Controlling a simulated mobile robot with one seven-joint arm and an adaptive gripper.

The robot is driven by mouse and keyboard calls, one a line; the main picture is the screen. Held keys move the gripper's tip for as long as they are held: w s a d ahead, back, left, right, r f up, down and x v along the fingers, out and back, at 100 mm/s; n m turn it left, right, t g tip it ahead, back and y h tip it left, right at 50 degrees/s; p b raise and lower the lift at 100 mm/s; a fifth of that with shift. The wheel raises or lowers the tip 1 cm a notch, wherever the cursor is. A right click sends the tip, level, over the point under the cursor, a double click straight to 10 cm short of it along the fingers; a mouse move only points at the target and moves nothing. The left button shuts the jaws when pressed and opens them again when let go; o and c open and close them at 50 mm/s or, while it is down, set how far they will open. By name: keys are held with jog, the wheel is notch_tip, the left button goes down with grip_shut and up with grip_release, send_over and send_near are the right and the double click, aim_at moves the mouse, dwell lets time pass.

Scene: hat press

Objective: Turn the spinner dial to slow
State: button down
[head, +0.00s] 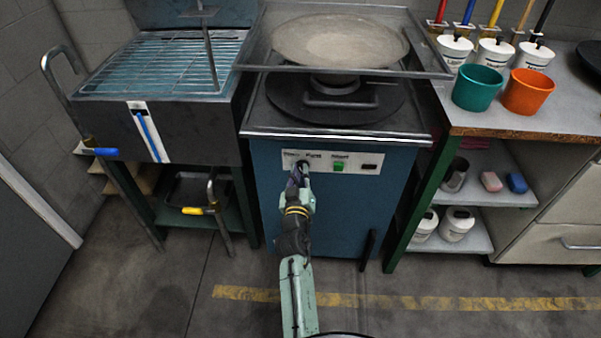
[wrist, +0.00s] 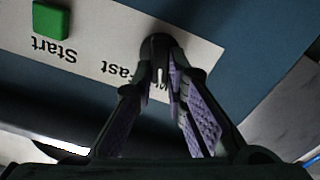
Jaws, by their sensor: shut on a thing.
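The spinner dial (wrist: 157,48) is a small dark knob with a light pointer mark, on the white label panel of the blue spinner cabinet (head: 262,205). In the wrist view the panel (wrist: 100,45) reads "Fast" and "Start" upside down. Another label beside the dial is mostly hidden by a finger. My gripper (wrist: 160,68) is shut on the dial, its two purple-padded fingers on either side of it. In the head view my gripper (head: 300,175) reaches the left part of the panel and covers the dial.
A green start button (head: 338,168) sits right of the dial; it also shows in the wrist view (wrist: 50,20). A dark round plate (head: 370,108) tops the cabinet. A metal sink unit (head: 195,115) stands left, a shelved bench (head: 560,120) right. Floor in front is clear.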

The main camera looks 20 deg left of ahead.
jog(key=n, duration=0.3)
jog(key=shift+a+n, duration=0.15)
jog(key=shift+n, duration=0.25)
jog(key=c, duration=1.6)
grip_release()
jog(key=shift+f, duration=0.1)
jog(key=v, duration=0.7)
jog(key=shift+s, duration=0.3)
